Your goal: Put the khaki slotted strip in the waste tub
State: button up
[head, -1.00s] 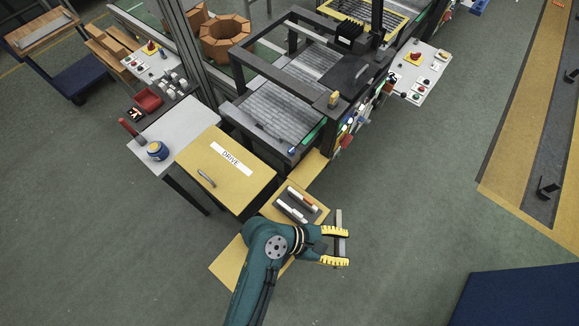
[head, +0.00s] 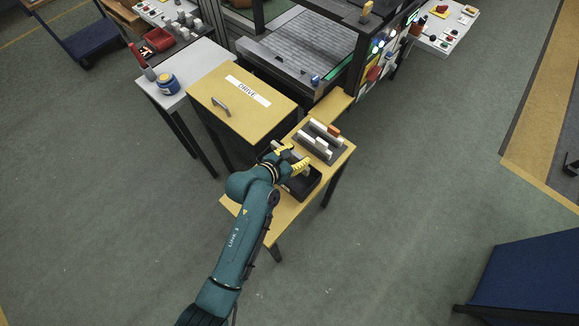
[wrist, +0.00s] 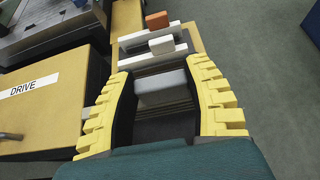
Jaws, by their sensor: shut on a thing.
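A black open tub (head: 316,183), which looks like the waste tub, stands on the small yellow table. My gripper is over or beside its far left edge in the head view. In the wrist view a dark area, apparently the tub, lies below the strip. The height between strip and tub cannot be told.
A dark rack (head: 318,141) with white and orange-brown pieces stands on the yellow table (head: 282,214) just beyond the tub. A yellow-topped cabinet marked DRIVE (head: 240,95) stands to the left. Open floor lies to the right.

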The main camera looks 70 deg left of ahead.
notch_tip(320, 180, down, 10)
jog(key=b, duration=0.2)
jog(key=shift+s+a+b, duration=0.1)
jog(key=shift+b, duration=0.25)
jog(key=shift+f, duration=0.1)
jog(key=o, duration=1.2)
